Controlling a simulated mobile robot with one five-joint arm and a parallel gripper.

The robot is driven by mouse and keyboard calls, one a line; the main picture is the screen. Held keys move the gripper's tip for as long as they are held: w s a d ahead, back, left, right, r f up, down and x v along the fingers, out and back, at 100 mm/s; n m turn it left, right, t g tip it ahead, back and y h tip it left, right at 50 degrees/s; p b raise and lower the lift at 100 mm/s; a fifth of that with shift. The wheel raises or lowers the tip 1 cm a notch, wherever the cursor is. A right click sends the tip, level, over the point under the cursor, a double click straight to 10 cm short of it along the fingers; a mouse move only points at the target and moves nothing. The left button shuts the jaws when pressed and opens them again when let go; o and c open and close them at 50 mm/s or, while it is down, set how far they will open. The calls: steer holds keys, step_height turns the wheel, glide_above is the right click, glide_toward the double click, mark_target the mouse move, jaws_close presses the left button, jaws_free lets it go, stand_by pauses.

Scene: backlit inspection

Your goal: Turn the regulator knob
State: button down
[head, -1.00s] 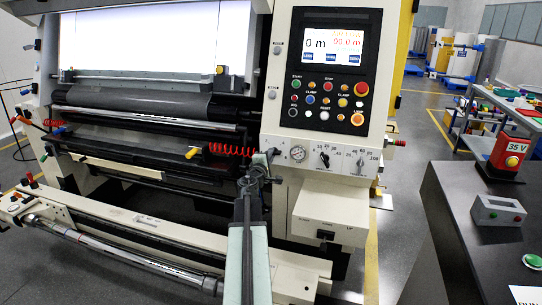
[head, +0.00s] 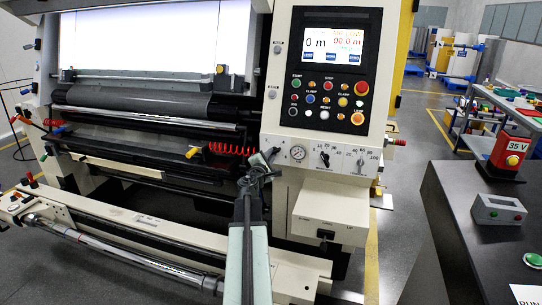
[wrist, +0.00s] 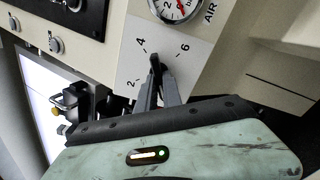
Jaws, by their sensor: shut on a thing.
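The regulator knob (wrist: 155,62) is a small dark pointer knob on a pale dial plate marked 2, 4 and 6 in the wrist view. Its tip points between 4 and 6, nearer 4. My gripper (wrist: 158,84) is shut on the knob, one grey finger on each side. In the head view my gripper (head: 264,160) is at the machine's front panel, just left of the round pressure gauge (head: 298,153), and hides the knob there. The gauge also shows in the wrist view (wrist: 176,6), beside the word AIR.
A control panel (head: 329,68) with a screen and several coloured buttons is above. Right of the gauge are two more dial knobs (head: 324,157). A cream box (head: 330,215) juts out below. A dark bench (head: 460,240) stands at the right, with grey floor between.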

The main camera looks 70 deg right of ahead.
steer(key=c, duration=1.5)
jaws_free()
steer(key=a, duration=0.8)
steer(key=shift+s, duration=0.15)
steer(key=shift+d, duration=0.1)
